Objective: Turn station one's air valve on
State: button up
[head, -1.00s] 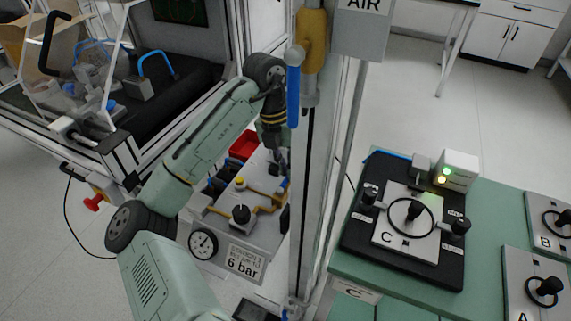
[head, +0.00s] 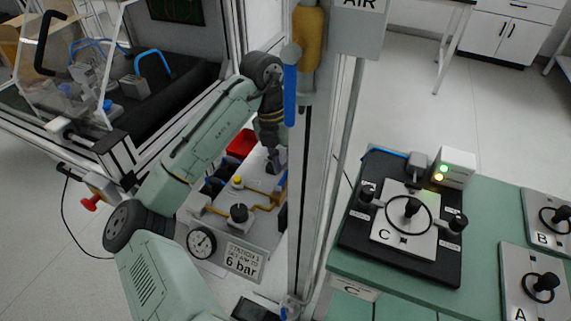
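A blue lever (head: 291,95) hangs straight down beside a brass-yellow valve body (head: 307,38) on the upright post, next to the AIR sign (head: 359,20). The station 1 unit (head: 208,265) stands low behind the post, with a round gauge (head: 202,242), a "6 bar" label (head: 244,262), a black knob (head: 238,213), a yellow button (head: 238,182) and yellow pipes. My gripper (head: 276,163) points down over the back of this unit, left of the post and below the blue lever. Its fingers are small and dark, and I cannot tell whether they are open.
The metal post (head: 312,190) stands close to the right of my gripper. A red bin (head: 241,144) is behind the unit. A green table (head: 345,260) at right holds plate C (head: 386,238), plates A and B, and a box (head: 454,166) with lit lamps. A framed machine (head: 190,125) is at left.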

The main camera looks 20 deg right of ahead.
notch_tip(320, 180, up, 12)
jog(key=w+a, duration=0.1)
jog(key=shift+w+a, duration=0.35)
jog(key=shift+f, duration=0.1)
